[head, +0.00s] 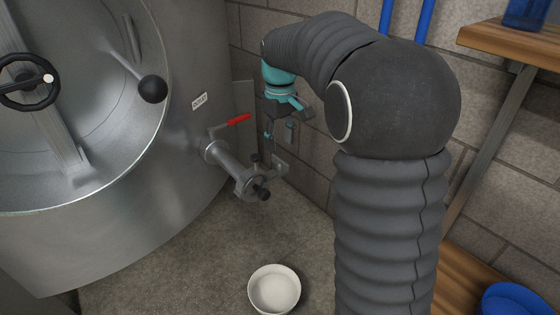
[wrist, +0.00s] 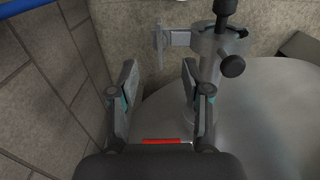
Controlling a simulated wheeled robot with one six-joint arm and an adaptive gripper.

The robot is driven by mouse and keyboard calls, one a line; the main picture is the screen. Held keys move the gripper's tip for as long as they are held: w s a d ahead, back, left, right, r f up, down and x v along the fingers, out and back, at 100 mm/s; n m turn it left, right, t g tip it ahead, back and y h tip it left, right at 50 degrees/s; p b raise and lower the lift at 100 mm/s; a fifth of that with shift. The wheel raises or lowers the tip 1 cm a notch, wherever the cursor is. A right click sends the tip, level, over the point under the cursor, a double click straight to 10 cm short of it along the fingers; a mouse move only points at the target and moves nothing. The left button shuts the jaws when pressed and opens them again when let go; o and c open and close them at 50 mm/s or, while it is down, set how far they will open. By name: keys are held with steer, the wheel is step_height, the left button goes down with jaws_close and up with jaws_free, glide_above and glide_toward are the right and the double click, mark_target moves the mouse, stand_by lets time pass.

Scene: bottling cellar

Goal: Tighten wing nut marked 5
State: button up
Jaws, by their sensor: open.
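A metal pipe with a clamp (head: 248,184) at its end comes out of the tank; the clamp also shows in the wrist view (wrist: 218,42). A pale, flat-winged nut (wrist: 161,46) sits on a short stem at the clamp's left side in the wrist view. It appears small beside the clamp in the head view (head: 280,166). I cannot read a number on it. My gripper (wrist: 159,70) is open and empty, its fingers apart, with the wing nut just beyond the fingertips and about in line with the gap. In the head view my gripper (head: 281,142) is above the clamp.
Black knobs (wrist: 231,66) stick out from the clamp. A red valve lever (head: 238,120) is on the pipe. The steel tank (head: 195,160) stands left, the block wall right. A white bowl (head: 274,290) is on the floor. A wooden shelf (head: 510,42) is at right.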

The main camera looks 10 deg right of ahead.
mark_target(280, 159)
steer(key=shift+f+b, duration=0.55)
steer(key=shift+f, duration=2.6)
jaws_close()
